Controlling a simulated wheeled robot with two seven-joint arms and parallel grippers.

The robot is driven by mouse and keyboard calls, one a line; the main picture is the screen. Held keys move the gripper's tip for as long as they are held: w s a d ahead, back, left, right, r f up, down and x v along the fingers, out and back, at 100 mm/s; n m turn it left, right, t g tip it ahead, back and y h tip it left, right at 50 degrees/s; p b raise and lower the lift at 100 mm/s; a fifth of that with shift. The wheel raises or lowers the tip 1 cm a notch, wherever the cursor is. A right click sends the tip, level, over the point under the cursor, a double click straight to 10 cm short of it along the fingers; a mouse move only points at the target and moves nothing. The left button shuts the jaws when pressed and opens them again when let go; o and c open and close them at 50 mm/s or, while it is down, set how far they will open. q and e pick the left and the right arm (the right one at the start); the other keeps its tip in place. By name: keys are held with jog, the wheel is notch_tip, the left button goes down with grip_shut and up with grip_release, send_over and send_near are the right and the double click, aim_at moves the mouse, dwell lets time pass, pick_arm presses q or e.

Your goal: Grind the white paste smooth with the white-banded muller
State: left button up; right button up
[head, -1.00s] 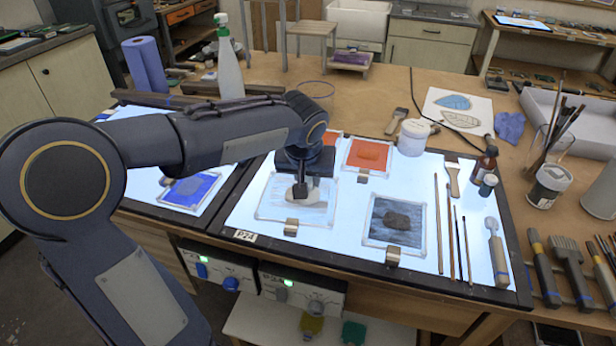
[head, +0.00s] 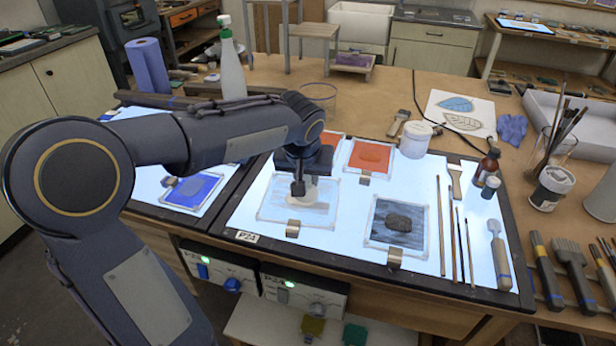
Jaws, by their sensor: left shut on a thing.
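A glass slab with a pale, streaky white film (head: 268,205) lies on the lit panel, left of the dark grey slab. My left gripper (head: 298,188) points down over the far part of this slab. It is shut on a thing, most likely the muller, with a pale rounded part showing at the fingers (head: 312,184). The muller's band and upper part are hidden by the gripper, and I cannot tell its contact with the glass. My right gripper is not in view.
An orange slab (head: 370,156) lies behind, a dark grey slab (head: 380,232) to the right and a blue slab (head: 193,192) to the left. A white jar (head: 415,140) stands at the back.

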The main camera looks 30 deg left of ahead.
pick_arm(q)
jog(key=shift+s+f, duration=0.1)
jog(key=shift+r+p, duration=1.9)
jog(key=shift+r, duration=0.6)
